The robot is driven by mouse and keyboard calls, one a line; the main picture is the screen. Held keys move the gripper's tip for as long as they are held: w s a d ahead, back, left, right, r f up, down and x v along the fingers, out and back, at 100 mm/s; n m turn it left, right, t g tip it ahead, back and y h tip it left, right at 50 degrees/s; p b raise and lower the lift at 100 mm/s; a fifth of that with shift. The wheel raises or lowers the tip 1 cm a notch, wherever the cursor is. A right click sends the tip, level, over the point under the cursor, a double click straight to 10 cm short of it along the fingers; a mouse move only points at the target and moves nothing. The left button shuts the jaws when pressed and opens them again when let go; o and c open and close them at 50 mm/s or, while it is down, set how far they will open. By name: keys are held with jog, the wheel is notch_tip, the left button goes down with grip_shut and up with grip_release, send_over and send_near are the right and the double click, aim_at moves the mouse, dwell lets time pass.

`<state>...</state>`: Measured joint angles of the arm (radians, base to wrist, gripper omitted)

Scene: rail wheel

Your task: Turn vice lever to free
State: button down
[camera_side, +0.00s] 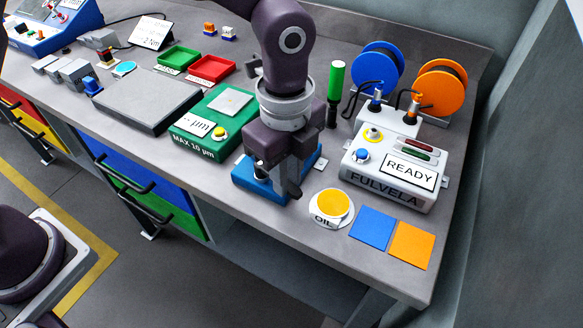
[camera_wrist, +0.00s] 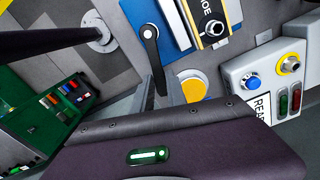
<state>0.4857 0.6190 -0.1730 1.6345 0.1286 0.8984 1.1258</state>
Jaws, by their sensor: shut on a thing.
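The blue vice (camera_side: 247,181) stands on the bench near its front edge, partly hidden beneath my gripper (camera_side: 278,185). In the wrist view the vice (camera_wrist: 166,22) is at the top, with a metal jaw part and dark round knobs. Its black lever (camera_wrist: 152,50) runs from a round pivot down toward the picture's middle. The lever's lower end lies between the fingers of my gripper (camera_wrist: 160,88), which are shut on it. In the side view my gripper and wrist hide most of the lever.
A yellow-topped oil pot (camera_side: 334,206) stands close to the right of my gripper. The white Fulvela box (camera_side: 390,195) is behind it. A green gauge box (camera_side: 205,140) is left of the vice. Blue (camera_side: 374,228) and orange (camera_side: 412,245) squares lie at the front right.

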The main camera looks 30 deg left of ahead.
jog(key=s+m, duration=0.1)
jog(key=m, duration=0.1)
jog(key=s+a+m, duration=0.1)
jog(key=shift+m, duration=0.4)
jog(key=m, duration=0.1)
jog(key=s+a+m, duration=0.1)
jog(key=m, duration=0.1)
jog(key=shift+s+a+m, duration=0.15)
jog(key=shift+s+m, duration=0.1)
jog(key=shift+m, duration=0.05)
jog(key=a+m, duration=0.1)
jog(key=s+m, duration=0.1)
jog(key=m, duration=0.1)
jog(key=shift+a+m, duration=0.3)
jog(key=shift+a, duration=0.1)
jog(key=shift+s+a+m, duration=0.1)
jog(key=shift+a+m, duration=0.45)
jog(key=shift+m, duration=0.45)
jog(key=shift+s+a+m, duration=0.1)
jog(key=shift+a+m, duration=0.45)
jog(key=shift+m, duration=0.45)
jog(key=shift+a, duration=0.1)
jog(key=c, duration=1.3)
grip_release()
jog(key=shift+c, duration=0.2)
notch_tip(320, 180, up, 7)
